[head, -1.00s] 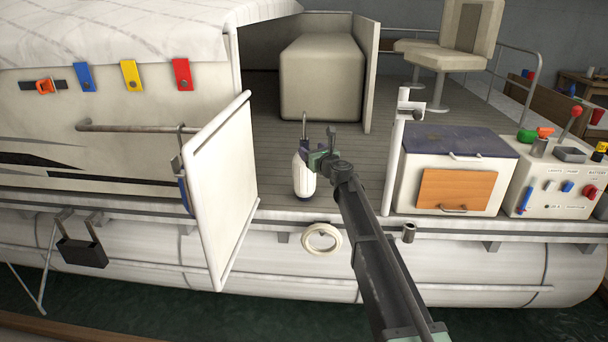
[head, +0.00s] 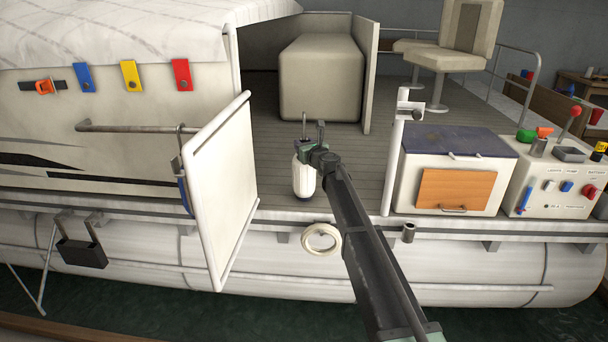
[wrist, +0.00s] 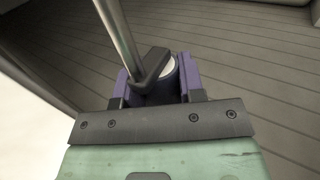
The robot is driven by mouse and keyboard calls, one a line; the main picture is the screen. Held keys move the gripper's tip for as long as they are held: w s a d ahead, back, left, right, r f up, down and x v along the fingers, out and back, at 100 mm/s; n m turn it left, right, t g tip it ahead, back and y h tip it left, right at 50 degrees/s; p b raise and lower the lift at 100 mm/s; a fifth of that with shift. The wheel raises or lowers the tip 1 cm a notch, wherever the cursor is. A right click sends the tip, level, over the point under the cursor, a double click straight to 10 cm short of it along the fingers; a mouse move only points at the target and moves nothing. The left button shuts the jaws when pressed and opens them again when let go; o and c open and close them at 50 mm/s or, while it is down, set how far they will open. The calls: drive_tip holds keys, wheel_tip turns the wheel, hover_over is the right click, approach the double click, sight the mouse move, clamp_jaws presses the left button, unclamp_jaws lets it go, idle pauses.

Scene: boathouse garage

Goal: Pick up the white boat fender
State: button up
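The white boat fender (head: 304,179) stands upright on the deck near its front edge, just right of the white gate, with a dark band near its base. My gripper (head: 311,149) is at its top and hides part of it. In the wrist view my gripper's two purple fingers (wrist: 157,82) stand apart, with a pale round top of the fender (wrist: 169,67) between them. A dark block (wrist: 152,72) with a metal rod (wrist: 118,30) rising from it crosses this spot. Whether the fingers press on the fender is not clear.
The white gate (head: 219,190) stands close on the left. A white post (head: 393,160) and a white box with an orange door (head: 456,189) are to the right. A white ring (head: 321,239) hangs below the deck edge.

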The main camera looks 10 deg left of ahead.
clamp_jaws()
drive_tip(key=shift+r, duration=0.1)
